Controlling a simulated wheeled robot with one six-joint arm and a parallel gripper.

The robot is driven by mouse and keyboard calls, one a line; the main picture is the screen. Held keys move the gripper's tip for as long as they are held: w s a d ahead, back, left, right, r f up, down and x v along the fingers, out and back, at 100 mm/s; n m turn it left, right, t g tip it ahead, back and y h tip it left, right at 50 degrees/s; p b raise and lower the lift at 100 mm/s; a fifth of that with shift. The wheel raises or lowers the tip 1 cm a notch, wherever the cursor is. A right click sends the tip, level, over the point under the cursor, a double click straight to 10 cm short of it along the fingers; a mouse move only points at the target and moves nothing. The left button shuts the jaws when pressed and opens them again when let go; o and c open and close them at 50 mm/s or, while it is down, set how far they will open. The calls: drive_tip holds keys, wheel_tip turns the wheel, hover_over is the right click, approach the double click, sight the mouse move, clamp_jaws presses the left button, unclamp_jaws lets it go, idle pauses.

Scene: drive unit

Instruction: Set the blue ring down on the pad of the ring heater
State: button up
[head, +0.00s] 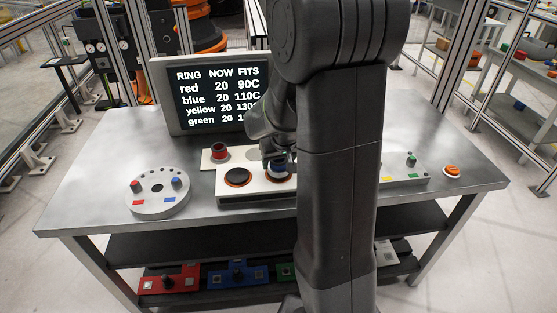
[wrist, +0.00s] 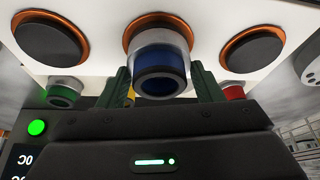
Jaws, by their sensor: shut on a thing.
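The blue ring (wrist: 160,75), with a pale silvery outer band, is between the two fingers of my gripper (wrist: 161,85) in the wrist view. My gripper is shut on it. In the head view the blue ring (head: 278,169) is under my gripper (head: 276,160), at the middle pad of the white ring heater (head: 257,190). The orange rim of the middle pad (wrist: 135,30) shows behind the ring in the wrist view. I cannot tell whether the ring touches the pad. The left pad (head: 237,177) is bare. My arm hides the heater's right part in the head view.
A red ring (head: 219,151) stands behind the heater. A round grey fixture (head: 158,197) with pegs is to the left. A screen (head: 213,95) lists blue at 20 and 110C. An orange button (head: 452,171) is at the right. The table's left front (head: 90,205) is clear.

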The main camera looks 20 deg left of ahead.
drive_tip(key=o, duration=1.4)
drive_tip(key=shift+c, duration=0.2)
drive_tip(key=v, duration=1.4)
wheel_tip(320, 180, up, 8)
drive_tip(key=p, duration=0.6)
